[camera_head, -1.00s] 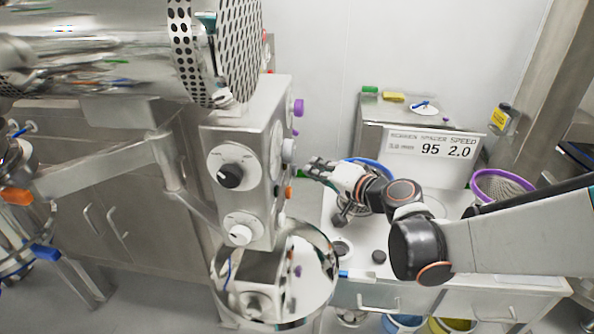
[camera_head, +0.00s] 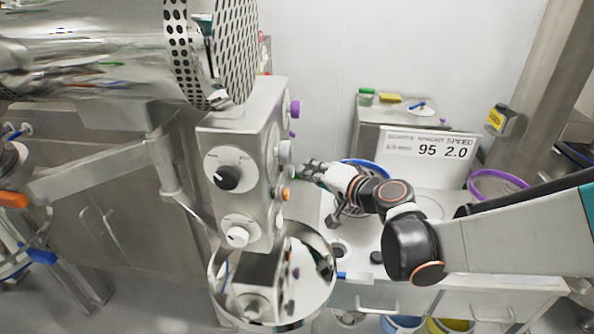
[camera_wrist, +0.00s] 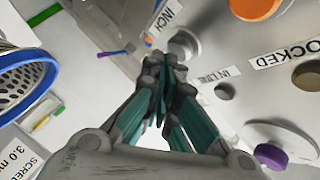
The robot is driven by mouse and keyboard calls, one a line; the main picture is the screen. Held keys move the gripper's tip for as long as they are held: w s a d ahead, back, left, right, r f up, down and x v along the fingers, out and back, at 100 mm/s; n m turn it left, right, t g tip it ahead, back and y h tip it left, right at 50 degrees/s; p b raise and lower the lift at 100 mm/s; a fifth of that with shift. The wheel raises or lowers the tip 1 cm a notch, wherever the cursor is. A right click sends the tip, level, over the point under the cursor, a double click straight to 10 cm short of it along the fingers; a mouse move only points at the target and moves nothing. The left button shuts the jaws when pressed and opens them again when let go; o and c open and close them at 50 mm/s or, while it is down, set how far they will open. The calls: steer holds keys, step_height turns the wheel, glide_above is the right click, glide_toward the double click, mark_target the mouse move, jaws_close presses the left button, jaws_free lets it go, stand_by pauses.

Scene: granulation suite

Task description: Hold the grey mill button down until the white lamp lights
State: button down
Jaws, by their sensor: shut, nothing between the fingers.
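A grey round button (camera_wrist: 183,45) beside a label reading INCH is on the machine panel in the wrist view. A grey knob-like part on the panel's right side (camera_head: 285,152) shows in the head view; I cannot tell if it is the same one. My gripper (camera_wrist: 163,66) is shut and empty, with its fingertips close to the grey button. I cannot tell whether they touch it. In the head view my gripper (camera_head: 308,170) is just right of the panel. I cannot pick out a white lamp, lit or unlit.
Near the button are an orange knob (camera_wrist: 255,7), a brown knob (camera_wrist: 308,75) and a purple knob (camera_wrist: 270,155). A blue-rimmed sieve (camera_wrist: 22,80) lies left in the wrist view. A sign (camera_head: 432,147) stands behind my arm.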

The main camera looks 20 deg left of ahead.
steer(key=shift+s+a, duration=0.1)
steer(key=shift+a, duration=0.35)
stand_by(1.6)
steer(key=shift+d, duration=0.1)
stand_by(5.5)
steer(key=shift+w+d, duration=0.2)
steer(key=shift+d, duration=0.55)
